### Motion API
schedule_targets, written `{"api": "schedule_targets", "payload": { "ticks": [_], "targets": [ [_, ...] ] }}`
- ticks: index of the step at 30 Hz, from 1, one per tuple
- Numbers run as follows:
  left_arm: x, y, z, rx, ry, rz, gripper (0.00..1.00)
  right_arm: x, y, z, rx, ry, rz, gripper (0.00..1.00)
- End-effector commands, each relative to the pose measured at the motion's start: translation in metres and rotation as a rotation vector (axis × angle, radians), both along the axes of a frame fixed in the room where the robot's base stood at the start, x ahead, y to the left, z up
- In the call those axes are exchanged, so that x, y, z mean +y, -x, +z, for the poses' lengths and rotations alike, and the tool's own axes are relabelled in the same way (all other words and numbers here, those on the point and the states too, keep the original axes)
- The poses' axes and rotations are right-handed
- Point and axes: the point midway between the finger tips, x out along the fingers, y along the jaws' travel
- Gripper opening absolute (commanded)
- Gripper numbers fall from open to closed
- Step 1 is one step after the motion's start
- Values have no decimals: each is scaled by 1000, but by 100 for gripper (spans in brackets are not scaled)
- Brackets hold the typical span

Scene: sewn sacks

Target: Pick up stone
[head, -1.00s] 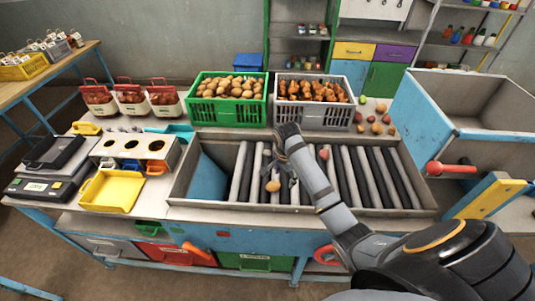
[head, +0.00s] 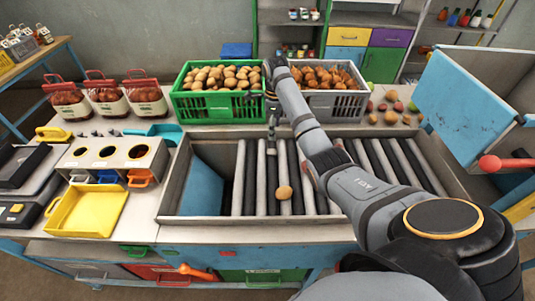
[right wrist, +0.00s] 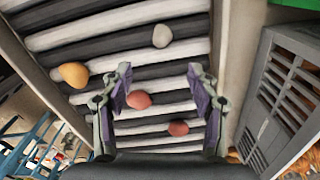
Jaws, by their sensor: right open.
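The stone (right wrist: 162,36), pale grey and rounded, lies on the rollers in the right wrist view, beyond my fingertips. I cannot make it out in the head view. My right gripper (right wrist: 160,88) is open and empty above the rollers, its two fingers apart. In the head view the right gripper (head: 272,128) hangs over the far side of the roller bed. A yellow-brown potato (right wrist: 74,74) lies left of the fingers and also shows in the head view (head: 284,192). Two reddish potatoes (right wrist: 138,100) (right wrist: 178,128) lie between and below the fingers. My left gripper is not in view.
The roller bed (head: 164,205) has a raised metal frame. A green crate (head: 215,106) of potatoes and a grey crate (head: 342,106) of brown lumps stand behind it. Loose produce (head: 390,117) lies back right. A yellow tray (head: 85,212) is at left.

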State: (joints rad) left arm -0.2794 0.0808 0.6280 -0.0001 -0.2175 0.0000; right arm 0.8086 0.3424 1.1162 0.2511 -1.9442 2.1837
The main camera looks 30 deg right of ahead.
Motion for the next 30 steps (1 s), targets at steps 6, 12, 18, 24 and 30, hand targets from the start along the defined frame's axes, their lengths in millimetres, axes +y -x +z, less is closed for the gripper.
{"api": "schedule_targets", "payload": {
  "ticks": [6, 12, 18, 24, 30],
  "targets": [
    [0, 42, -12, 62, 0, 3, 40, 0, 0, -9, 0, 0, -1, 60],
    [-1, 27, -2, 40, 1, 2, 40, 1, 1, -39, 5, -2, 0, 60],
    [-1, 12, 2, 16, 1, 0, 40, 1, 0, -60, 1, -1, 0, 60],
    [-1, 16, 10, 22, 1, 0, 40, 1, 1, -71, 4, -2, 0, 60],
    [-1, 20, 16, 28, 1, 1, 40, 2, 1, -106, 2, -1, 1, 60]
  ]
}}
